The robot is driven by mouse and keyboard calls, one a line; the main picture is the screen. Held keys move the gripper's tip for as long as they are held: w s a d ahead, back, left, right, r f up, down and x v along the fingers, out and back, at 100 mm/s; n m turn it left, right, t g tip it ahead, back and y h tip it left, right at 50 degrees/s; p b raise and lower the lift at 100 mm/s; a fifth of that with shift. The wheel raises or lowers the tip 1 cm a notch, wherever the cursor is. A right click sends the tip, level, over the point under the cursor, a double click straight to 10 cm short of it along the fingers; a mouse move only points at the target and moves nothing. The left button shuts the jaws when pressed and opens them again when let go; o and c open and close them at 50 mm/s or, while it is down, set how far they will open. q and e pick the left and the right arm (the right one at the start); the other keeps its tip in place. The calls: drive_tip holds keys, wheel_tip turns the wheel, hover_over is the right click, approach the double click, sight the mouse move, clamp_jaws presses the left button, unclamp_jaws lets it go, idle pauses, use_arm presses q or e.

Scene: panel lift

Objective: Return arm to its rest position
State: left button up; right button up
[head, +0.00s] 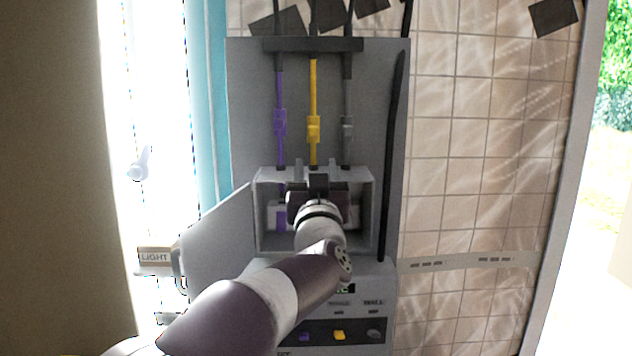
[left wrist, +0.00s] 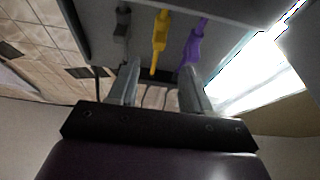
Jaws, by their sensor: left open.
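My left gripper (head: 316,170) is in front of the open grey box (head: 262,210) on the wall panel (head: 250,110), hiding much of the box's inside. Its two fingers are spread, with nothing seen between them; they also show apart in the left wrist view (left wrist: 160,72). My left arm reaches up to it from the lower left. Above the box hang a purple line (head: 280,122), a yellow line (head: 313,128) and a dark grey line (head: 347,130), each with a fitting. In the left wrist view, the yellow fitting (left wrist: 160,32) and purple fitting (left wrist: 194,45) appear beyond the fingers. My right gripper is not in view.
The box's door (head: 215,245) stands open to the left. Below the box is a control face with a purple, a yellow (head: 339,335) and a grey knob. A black cable (head: 392,150) runs down the panel's right side. Tiled wall (head: 470,150) lies right, a bright window left.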

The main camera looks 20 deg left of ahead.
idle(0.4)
use_arm(q)
drive_tip(key=s+d+f+m+g+h, duration=0.1)
drive_tip(key=d+f+g+h, duration=0.2)
drive_tip(key=f, duration=0.5)
drive_tip(key=d+f+m+g+h, duration=0.2)
drive_tip(key=f+h, duration=0.1)
drive_tip(key=f, duration=0.5)
drive_tip(key=s+d+f+m+g+h, duration=0.1)
drive_tip(key=d+f+g+h, duration=0.2)
drive_tip(key=f, duration=0.6)
drive_tip(key=s+f+g, duration=0.5)
drive_tip(key=s+f, duration=0.4)
drive_tip(key=s, duration=0.3)
drive_tip(key=s+f+m+g, duration=0.1)
drive_tip(key=s+f+g, duration=0.5)
drive_tip(key=s+f, duration=0.4)
drive_tip(key=s+d, duration=0.1)
drive_tip(key=s, duration=0.1)
drive_tip(key=shift+s+h, duration=0.35)
drive_tip(key=shift+h, duration=0.05)
drive_tip(key=shift+f, duration=0.1)
